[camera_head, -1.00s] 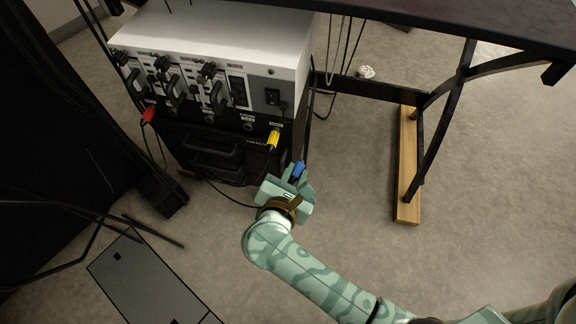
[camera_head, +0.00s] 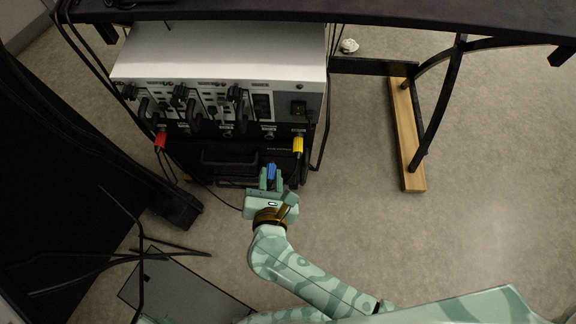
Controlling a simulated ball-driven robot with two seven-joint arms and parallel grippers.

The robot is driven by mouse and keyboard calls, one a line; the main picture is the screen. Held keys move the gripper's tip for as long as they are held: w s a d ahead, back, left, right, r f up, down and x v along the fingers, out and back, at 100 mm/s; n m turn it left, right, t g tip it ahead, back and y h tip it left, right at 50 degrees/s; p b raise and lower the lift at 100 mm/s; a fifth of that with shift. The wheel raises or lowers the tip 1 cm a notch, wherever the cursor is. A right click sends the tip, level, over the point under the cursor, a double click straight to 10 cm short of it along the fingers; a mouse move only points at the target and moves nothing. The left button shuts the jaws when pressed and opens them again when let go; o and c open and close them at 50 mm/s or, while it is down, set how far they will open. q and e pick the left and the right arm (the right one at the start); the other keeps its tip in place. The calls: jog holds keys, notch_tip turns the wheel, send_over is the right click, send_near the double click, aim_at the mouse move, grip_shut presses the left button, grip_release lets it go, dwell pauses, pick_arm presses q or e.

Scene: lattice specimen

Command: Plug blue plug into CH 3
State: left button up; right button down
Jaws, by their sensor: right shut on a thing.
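The blue plug (camera_head: 271,171) is held in my right gripper (camera_head: 270,180), in front of the lower black part of the instrument rack and apart from the sockets. My right gripper is shut on it, with the plug's blue end pointing up toward the panel. The white-topped instrument (camera_head: 220,55) has a front panel with a row of sockets along its lower edge, too small to read the labels. A red plug (camera_head: 160,138) sits at the left end of the row and a yellow plug (camera_head: 298,144) at the right end. My left gripper is not seen.
A black table top (camera_head: 400,14) overhangs the instrument. Its leg with a wooden foot (camera_head: 406,140) stands to the right. Dark cables hang around the rack. A grey panel (camera_head: 185,285) lies at lower left.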

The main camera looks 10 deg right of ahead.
jog(key=shift+w+a+f, duration=0.1)
jog(key=shift+w+a, duration=0.15)
jog(key=shift+a, duration=0.1)
jog(key=shift+w+a, duration=0.15)
jog(key=shift+w, duration=0.4)
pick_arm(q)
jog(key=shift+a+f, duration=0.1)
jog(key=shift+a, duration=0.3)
pick_arm(e)
jog(key=shift+w+d, duration=0.25)
jog(key=shift+w, duration=0.75)
jog(key=shift+w+d, duration=0.25)
jog(key=shift+w, duration=0.75)
pick_arm(q)
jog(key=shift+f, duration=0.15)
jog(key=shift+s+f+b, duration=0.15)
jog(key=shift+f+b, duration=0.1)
jog(key=shift+b, duration=0.15)
pick_arm(e)
jog(key=shift+w+d+r, duration=0.1)
jog(key=shift+w+d, duration=0.05)
jog(key=shift+w, duration=0.3)
jog(key=shift+w+d+r, duration=0.1)
jog(key=shift+w, duration=0.35)
jog(key=c, duration=0.7)
grip_release()
